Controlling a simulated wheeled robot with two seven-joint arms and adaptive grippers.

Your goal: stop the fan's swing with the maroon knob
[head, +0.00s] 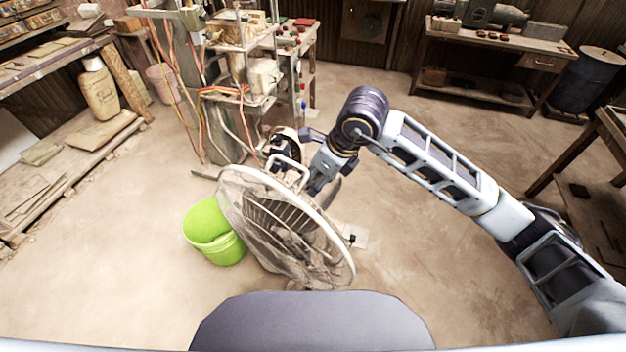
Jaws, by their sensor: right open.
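The fan (285,228) stands on the floor in front of me, its round wire cage tilted and its motor housing (283,143) behind the cage. I cannot make out the maroon knob; the cage rim and my right gripper cover part of the fan's back. My right gripper (316,184) is open and points down close behind the cage rim, beside the motor housing. I cannot tell whether it touches the fan. My left gripper is not in view.
A lime-green bucket (213,232) stands against the left side of the fan. The machine with orange hoses (225,90) is behind the fan. A workbench (480,50) is at the back right, with a dark drum (588,80) beside it.

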